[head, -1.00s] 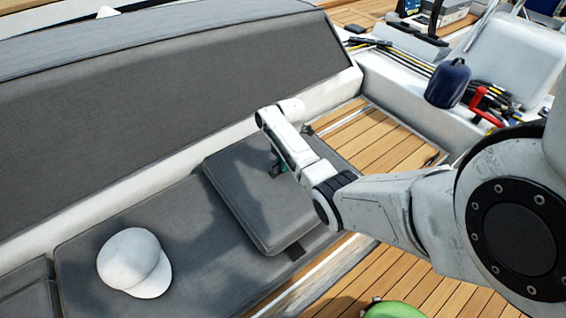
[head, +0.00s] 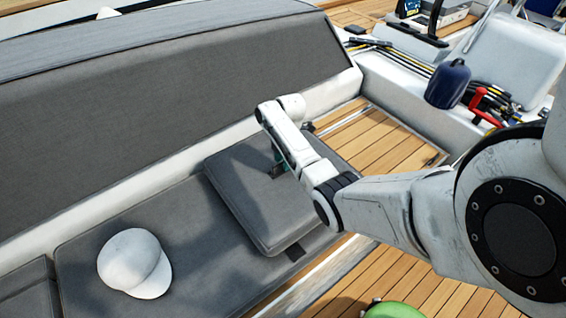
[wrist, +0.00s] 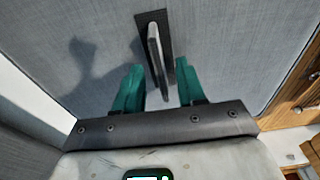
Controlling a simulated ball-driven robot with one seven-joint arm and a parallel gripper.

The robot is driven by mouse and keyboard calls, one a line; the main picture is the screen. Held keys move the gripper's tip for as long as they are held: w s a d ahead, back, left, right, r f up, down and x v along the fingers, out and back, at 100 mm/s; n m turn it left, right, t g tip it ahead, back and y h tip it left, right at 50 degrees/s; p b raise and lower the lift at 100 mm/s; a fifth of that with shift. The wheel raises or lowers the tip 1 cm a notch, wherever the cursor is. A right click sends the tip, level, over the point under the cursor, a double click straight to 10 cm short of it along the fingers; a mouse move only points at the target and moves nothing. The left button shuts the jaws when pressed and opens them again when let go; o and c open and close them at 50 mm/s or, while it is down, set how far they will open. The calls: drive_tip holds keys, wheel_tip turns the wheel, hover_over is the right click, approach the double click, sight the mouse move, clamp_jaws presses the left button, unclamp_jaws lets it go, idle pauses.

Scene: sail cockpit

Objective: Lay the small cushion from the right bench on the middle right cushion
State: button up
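The small grey cushion (head: 245,205) lies flat at the right end of the bench in the head view, its left part on the long grey seat cushion (head: 190,215). In the wrist view the small cushion (wrist: 95,30) fills most of the picture. A raised strap handle (wrist: 154,48) stands on a dark patch of it. My gripper (wrist: 160,68) is over the small cushion with its two green fingers apart, one on each side of the handle. A gap shows between each finger and the handle. In the head view my arm hides most of my gripper (head: 280,165).
A white cap (head: 134,264) lies on the seat cushion to the left. The grey backrest (head: 180,95) rises behind the bench. Wooden deck (head: 395,285) is at the right and front, with a green object (head: 394,310) at the bottom edge.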

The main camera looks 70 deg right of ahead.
wheel_tip(320, 180, up, 10)
drive_tip(key=d, duration=0.1)
drive_tip(key=a+f+m, duration=0.1)
drive_tip(key=a+f, duration=0.1)
drive_tip(key=a, duration=0.5)
drive_tip(key=a+f+m, duration=0.2)
drive_tip(key=a, duration=0.5)
drive_tip(key=s+a+f+m, duration=0.1)
drive_tip(key=a+f+m, duration=0.1)
drive_tip(key=a, duration=0.6)
drive_tip(key=shift+s+a+f, duration=0.1)
drive_tip(key=shift+f, duration=0.2)
drive_tip(key=s+a+m, duration=0.1)
drive_tip(key=a, duration=0.1)
drive_tip(key=s+a+m, duration=0.1)
drive_tip(key=s+a, duration=0.1)
drive_tip(key=s+a+m, duration=0.1)
drive_tip(key=s+a, duration=0.1)
drive_tip(key=a, duration=0.1)
drive_tip(key=shift+s+a+f+h, duration=0.1)
drive_tip(key=shift+f+h, duration=0.1)
drive_tip(key=shift+h, duration=0.1)
drive_tip(key=s+a+r+m, duration=0.3)
drive_tip(key=s+a+m, duration=0.1)
drive_tip(key=s, duration=0.4)
drive_tip(key=shift+s+a+h, duration=0.25)
drive_tip(key=shift+h, duration=0.15)
